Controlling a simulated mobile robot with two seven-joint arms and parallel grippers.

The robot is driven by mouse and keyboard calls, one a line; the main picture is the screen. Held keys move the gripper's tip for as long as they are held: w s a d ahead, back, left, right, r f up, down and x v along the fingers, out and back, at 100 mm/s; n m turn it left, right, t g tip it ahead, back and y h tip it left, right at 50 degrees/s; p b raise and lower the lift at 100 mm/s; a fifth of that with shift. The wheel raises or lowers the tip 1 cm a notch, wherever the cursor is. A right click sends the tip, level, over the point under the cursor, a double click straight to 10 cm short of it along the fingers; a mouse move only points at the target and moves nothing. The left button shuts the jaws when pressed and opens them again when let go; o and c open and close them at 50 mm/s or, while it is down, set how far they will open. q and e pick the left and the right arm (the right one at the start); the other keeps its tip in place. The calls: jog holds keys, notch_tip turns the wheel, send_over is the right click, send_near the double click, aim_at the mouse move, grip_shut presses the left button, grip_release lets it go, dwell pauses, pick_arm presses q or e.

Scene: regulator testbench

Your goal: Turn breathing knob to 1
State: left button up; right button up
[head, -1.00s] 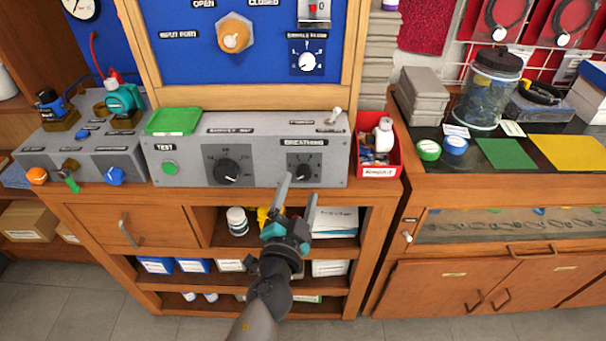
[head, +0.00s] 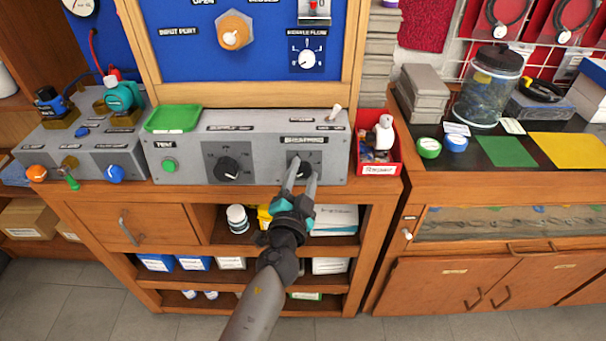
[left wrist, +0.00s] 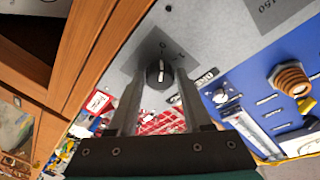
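The breathing knob (head: 300,168) is a black dial on the right part of the grey test panel (head: 262,172), under the "BREATHING" label. In the left wrist view the knob (left wrist: 158,73) shows a white pointer line; the marks around it are too small to read surely. My left gripper (head: 303,176) is open in front of the knob. Its two fingers (left wrist: 160,82) reach toward the knob, one on each side in the picture. I cannot tell whether they touch it. The fingers partly cover the knob in the head view. My right gripper is not in view.
A larger black dial (head: 228,170) and a green test button (head: 170,165) lie left on the same panel. A small toggle (head: 335,111) stands on the panel's top right. A red bin (head: 377,160) stands close by on the right. A green tray (head: 173,119) sits on top.

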pick_arm(q)
grip_shut()
dwell(0.3)
jog(key=m+p, duration=0.3)
jog(key=shift+r+m+g+h, duration=0.2)
jog(key=shift+m+g+h, duration=0.1)
jog(key=shift+g+h, duration=0.1)
jog(key=m+g+p, duration=0.1)
jog(key=m+p, duration=0.2)
jog(key=shift+m+p, duration=0.3)
jog(key=shift+f+m+g+p, duration=0.1)
jog(key=shift+m+g+p, duration=0.3)
jog(key=shift+m+p, duration=1.2)
jog(key=shift+o, duration=2.2)
grip_release()
